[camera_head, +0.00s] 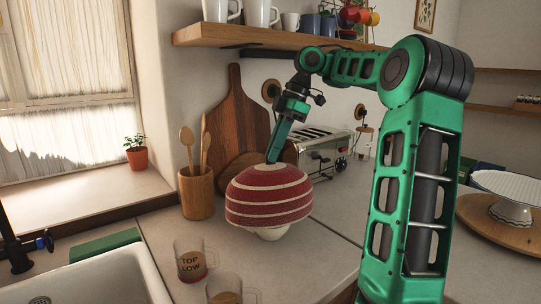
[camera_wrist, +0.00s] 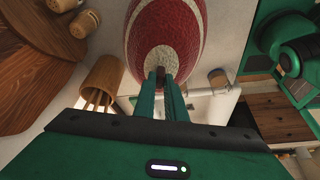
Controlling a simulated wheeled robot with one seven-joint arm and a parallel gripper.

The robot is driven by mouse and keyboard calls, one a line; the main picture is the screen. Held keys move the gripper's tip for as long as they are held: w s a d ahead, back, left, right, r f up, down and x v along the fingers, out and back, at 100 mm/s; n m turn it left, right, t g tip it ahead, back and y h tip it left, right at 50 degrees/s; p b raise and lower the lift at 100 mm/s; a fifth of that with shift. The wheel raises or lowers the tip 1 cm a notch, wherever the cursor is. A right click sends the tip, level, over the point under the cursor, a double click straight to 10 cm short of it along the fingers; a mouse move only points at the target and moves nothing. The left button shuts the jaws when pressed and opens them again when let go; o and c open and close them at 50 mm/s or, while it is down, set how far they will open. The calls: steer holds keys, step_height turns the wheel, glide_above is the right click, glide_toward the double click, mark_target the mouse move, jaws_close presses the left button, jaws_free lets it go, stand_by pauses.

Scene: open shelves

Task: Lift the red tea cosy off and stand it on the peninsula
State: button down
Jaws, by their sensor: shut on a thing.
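The red tea cosy (camera_head: 268,197), with cream stripes, is on the grey worktop side of the head view. The rounded white base of a pot (camera_head: 272,234) shows below its lower edge; the rest of the pot is hidden. My gripper (camera_head: 272,160) points down at the top of the cosy. In the wrist view, the fingers of my gripper (camera_wrist: 162,76) are shut on the small knob at the crown of the cosy (camera_wrist: 165,30). I cannot tell which surface is the peninsula.
Two glass mugs (camera_head: 190,262) stand in front, beside the white sink (camera_head: 105,275). A wooden utensil pot (camera_head: 196,192), chopping board (camera_head: 235,115) and toaster (camera_head: 320,152) stand behind. A white cake stand (camera_head: 510,190) is at right. A shelf (camera_head: 260,38) holding mugs hangs above.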

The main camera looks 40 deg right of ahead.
steer(key=shift+d+r, duration=0.1)
steer(key=shift+r, duration=3.05)
steer(key=shift+s, duration=0.1)
